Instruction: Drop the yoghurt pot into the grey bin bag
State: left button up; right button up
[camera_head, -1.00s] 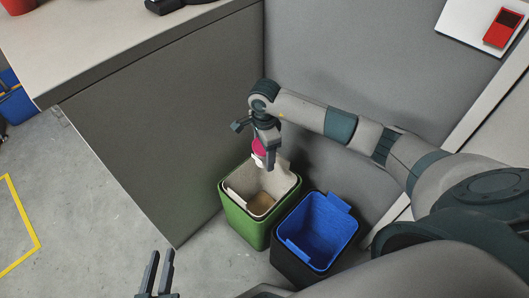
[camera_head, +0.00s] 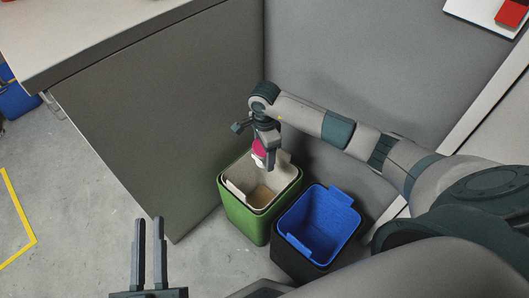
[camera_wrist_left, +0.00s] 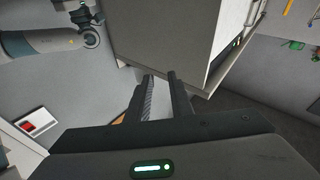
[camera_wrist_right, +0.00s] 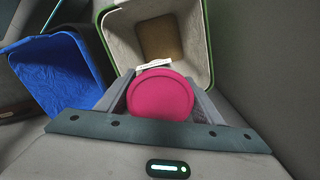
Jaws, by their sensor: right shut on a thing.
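The yoghurt pot (camera_head: 258,148) has a round pink end and a paler part below it. My right gripper (camera_head: 266,165) is shut on it, above the green bin (camera_head: 242,218). A pale grey bag (camera_head: 278,174) lines this bin, and its bottom looks brownish. In the right wrist view the pink end of the pot (camera_wrist_right: 160,97) sits between the fingers, with the bag's opening (camera_wrist_right: 122,38) beyond it. The pot's far side is hidden. My left gripper (camera_head: 149,222) is open and empty over the floor, at the lower left of the head view.
A black bin (camera_head: 296,262) with a blue liner (camera_head: 318,222) stands right beside the green bin. A grey cabinet side (camera_head: 150,140) rises to the left, and a grey wall stands behind.

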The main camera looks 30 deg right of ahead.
pick_arm(q)
jog(key=shift+s+r+t+h, duration=0.15)
jog(key=shift+s+r+t, duration=0.15)
jog(key=shift+r, duration=0.25)
jog(key=shift+s+r+t+h, duration=0.15)
jog(key=shift+s+r+t, duration=0.05)
jog(key=shift+r+t, duration=0.25)
pick_arm(e)
jog(key=shift+f, duration=0.4)
jog(key=o, duration=1.4)
jog(key=shift+c, duration=0.2)
pick_arm(q)
jog(key=shift+f, duration=0.1)
pick_arm(e)
jog(key=shift+r, duration=0.15)
